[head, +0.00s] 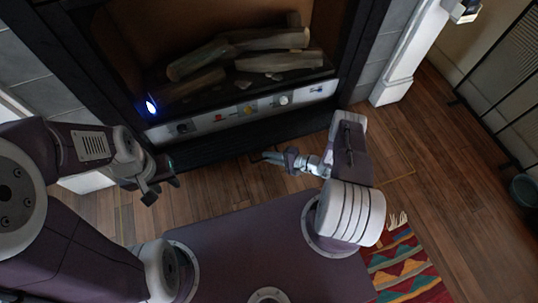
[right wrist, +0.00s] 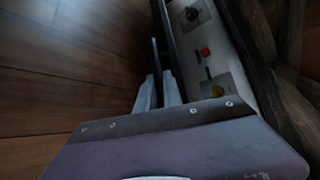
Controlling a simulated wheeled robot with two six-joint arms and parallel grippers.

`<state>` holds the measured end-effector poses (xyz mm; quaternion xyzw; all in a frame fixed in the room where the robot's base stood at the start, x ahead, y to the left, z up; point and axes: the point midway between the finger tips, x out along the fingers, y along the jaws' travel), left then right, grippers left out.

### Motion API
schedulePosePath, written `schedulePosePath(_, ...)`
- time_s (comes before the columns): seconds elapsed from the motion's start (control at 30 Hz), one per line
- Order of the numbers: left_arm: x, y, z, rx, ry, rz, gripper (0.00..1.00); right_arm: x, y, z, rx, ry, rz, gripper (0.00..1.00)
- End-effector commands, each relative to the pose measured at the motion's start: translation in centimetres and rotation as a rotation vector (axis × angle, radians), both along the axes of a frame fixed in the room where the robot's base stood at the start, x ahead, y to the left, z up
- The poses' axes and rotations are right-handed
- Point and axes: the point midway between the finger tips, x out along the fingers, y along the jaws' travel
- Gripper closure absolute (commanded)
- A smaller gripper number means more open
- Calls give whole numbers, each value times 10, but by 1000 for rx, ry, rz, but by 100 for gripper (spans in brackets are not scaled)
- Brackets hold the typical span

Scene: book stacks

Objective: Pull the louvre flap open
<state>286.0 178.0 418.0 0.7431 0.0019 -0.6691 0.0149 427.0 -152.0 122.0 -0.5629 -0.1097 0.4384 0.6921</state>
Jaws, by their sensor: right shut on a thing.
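The louvre flap (head: 240,135) is the long dark panel low on the fireplace front, below the pale control strip. In the right wrist view a thin dark upright piece (right wrist: 154,54), probably part of the flap, stands between my fingers. My right gripper (head: 264,158) is at the front of the flap near its middle; in the right wrist view it (right wrist: 158,92) is shut on that dark piece. Whether this is an edge or a handle is unclear. My left gripper (head: 162,187) is open and empty, left of the flap above the floor.
The control strip (head: 215,120) with knobs and coloured buttons runs just above the flap. Logs (head: 240,50) lie in the firebox behind it. Wooden floor (head: 225,185) is clear in front. A patterned rug (head: 405,265) lies at right, with a black mesh screen (head: 510,85) beyond.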

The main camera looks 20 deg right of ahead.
Motion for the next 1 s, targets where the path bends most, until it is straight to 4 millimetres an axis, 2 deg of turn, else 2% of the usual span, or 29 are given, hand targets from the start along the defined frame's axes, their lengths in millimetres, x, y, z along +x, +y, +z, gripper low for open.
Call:
schedulePosePath(0.17,0,0,-2,0,1,0,64,0,0,-2,0,0,0,100)
schedulePosePath(0.2,0,0,-2,0,1,0,64,0,0,-2,0,0,0,78)
schedulePosePath(0.23,0,0,-2,0,1,0,64,0,0,-2,0,0,0,70)
schedulePosePath(0.27,0,0,-2,0,1,0,64,0,0,-2,0,0,0,68)
schedulePosePath(0.63,0,0,3,0,0,0,64,-3,-4,2,0,1,-1,68)
schedulePosePath(1.0,0,0,37,0,0,0,64,-38,-49,25,-1,0,-5,68)
